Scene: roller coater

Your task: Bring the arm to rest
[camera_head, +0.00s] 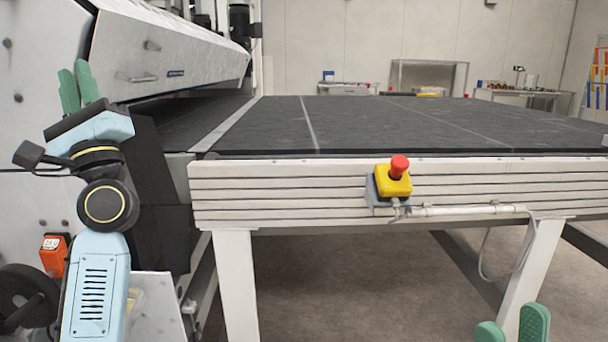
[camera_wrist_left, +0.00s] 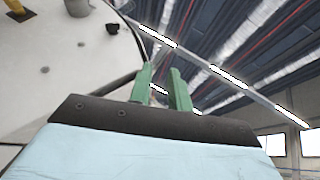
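My left arm comes in from the left of the head view and is bent upward. Its left gripper (camera_head: 77,80) points up beside the coater's white housing, with two green fingers. In the left wrist view the left gripper (camera_wrist_left: 162,75) shows a narrow gap between the fingers, with nothing held. My right gripper (camera_head: 512,325) shows only as two green fingertips at the bottom right edge of the head view. They stand apart with nothing seen between them; the rest of the right arm is out of view.
The white coater housing (camera_head: 170,50) stands close to my left gripper. A dark conveyor bed (camera_head: 380,120) on a white frame (camera_head: 290,190) spans the middle. A red-topped yellow emergency stop (camera_head: 394,182) juts from its front. An orange box (camera_head: 53,255) is beside my left arm.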

